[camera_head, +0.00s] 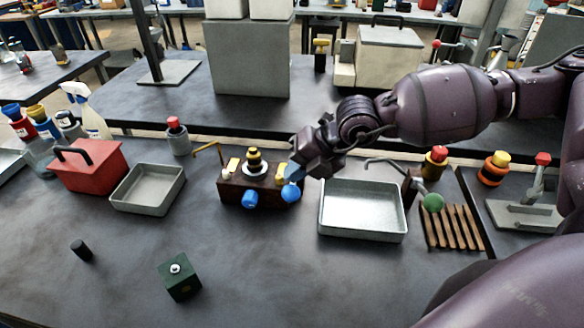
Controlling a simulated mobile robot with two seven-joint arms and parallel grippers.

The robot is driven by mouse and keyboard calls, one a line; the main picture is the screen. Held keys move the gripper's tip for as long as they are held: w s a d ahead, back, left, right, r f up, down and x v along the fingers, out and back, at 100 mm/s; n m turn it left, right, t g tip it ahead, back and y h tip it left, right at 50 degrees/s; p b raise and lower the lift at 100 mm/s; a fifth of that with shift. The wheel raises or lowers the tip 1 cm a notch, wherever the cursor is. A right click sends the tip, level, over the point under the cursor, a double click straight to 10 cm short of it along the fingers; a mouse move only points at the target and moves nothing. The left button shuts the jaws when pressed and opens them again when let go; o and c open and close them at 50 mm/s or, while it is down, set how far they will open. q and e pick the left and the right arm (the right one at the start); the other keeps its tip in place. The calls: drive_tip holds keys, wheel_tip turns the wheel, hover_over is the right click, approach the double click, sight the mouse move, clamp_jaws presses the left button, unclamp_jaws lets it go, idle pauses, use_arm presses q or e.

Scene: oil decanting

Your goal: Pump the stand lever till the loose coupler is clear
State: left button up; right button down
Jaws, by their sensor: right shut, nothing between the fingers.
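A dark brown stand (232,192) sits at the middle of the bench, with a black and yellow coupler-like piece (254,162) upright on a pale disc on top. A blue knob (291,194), seemingly the end of a lever, shows at the stand's right end; a blue cylinder (250,199) is on its front. My right gripper (297,172) is shut and empty, pointing down at the stand's right end, just above the blue knob. I cannot tell whether it touches. It hides part of that end. Which piece is the loose coupler is unclear. My left gripper is out of view.
A metal tray (362,235) stands right of the stand, another (116,204) left, beside a red can (66,177). A green block (190,289) and a black cylinder (81,251) lie in front. A slatted wooden rack (428,238) is further right. The front middle is clear.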

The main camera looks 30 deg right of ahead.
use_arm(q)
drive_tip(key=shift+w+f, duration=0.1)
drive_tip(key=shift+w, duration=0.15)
use_arm(e)
drive_tip(key=shift+s+a+f, duration=0.15)
drive_tip(key=shift+s+f, duration=0.05)
drive_tip(key=shift+f, duration=0.2)
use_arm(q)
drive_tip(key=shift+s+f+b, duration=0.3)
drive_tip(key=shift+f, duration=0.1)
use_arm(e)
drive_tip(key=shift+s+a+f, duration=0.1)
drive_tip(key=shift+s+f, duration=0.05)
drive_tip(key=shift+f, duration=0.25)
idle(0.4)
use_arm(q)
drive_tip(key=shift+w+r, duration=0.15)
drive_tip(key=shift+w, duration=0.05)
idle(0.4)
